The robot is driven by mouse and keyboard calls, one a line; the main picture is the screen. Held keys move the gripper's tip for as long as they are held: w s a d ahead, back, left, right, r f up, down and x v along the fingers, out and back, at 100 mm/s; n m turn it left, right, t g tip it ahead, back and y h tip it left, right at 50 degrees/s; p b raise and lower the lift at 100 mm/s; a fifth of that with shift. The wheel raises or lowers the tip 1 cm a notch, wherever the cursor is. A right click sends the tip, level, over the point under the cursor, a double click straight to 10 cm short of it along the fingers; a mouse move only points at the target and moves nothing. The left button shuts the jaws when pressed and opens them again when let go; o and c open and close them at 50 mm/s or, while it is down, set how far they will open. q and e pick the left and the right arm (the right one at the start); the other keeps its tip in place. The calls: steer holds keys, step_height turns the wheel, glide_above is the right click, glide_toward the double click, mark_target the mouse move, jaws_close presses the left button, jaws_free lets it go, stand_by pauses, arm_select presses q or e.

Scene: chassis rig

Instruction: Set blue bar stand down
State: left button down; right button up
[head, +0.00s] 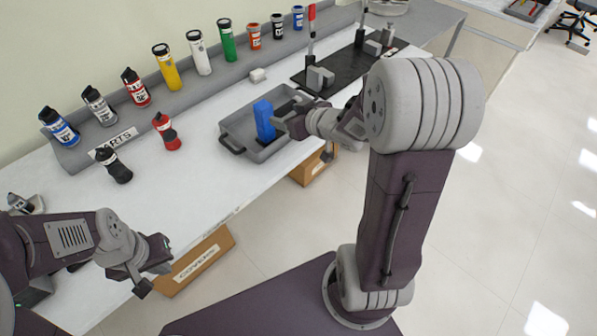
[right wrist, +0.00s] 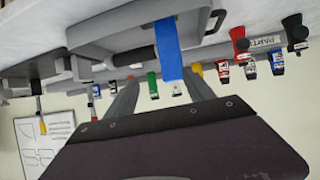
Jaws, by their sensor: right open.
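The blue bar stand (head: 264,120) is an upright blue block inside the grey tray (head: 232,143) on the bench. It also shows in the right wrist view (right wrist: 170,50), between the lines of my two right fingers. My right gripper (head: 285,121) is open beside the blue bar, on its right in the head view, with a gap on each side of the bar in the wrist view. Whether a finger touches it I cannot tell. My left gripper (head: 154,266) is open and empty near the front edge of the bench, far from the tray.
A rack of coloured bottles (head: 166,68) runs along the back. A red bottle (head: 166,131) and a black bottle (head: 113,165) stand off it. A black mat (head: 345,75) with fixtures is beyond the tray. Cardboard boxes (head: 196,262) sit below.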

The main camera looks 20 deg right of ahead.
steer(key=s+a+f+m+g, duration=0.1)
steer(key=s+f+g, duration=0.2)
steer(key=s, duration=0.4)
steer(key=s+a+f+m+g+h, duration=0.1)
steer(key=s+a+f+g, duration=0.1)
steer(key=s+f+g, duration=0.2)
steer(key=s+a+f+m+g+h, duration=0.1)
steer(key=s+f+g, duration=0.3)
steer(key=s, duration=0.6)
steer(key=shift+a+f, duration=0.4)
steer(key=shift+a, duration=0.25)
step_height(320, 180, up, 4)
steer(key=p, duration=0.3)
steer(key=shift+s+f, duration=0.1)
steer(key=shift+f, duration=0.15)
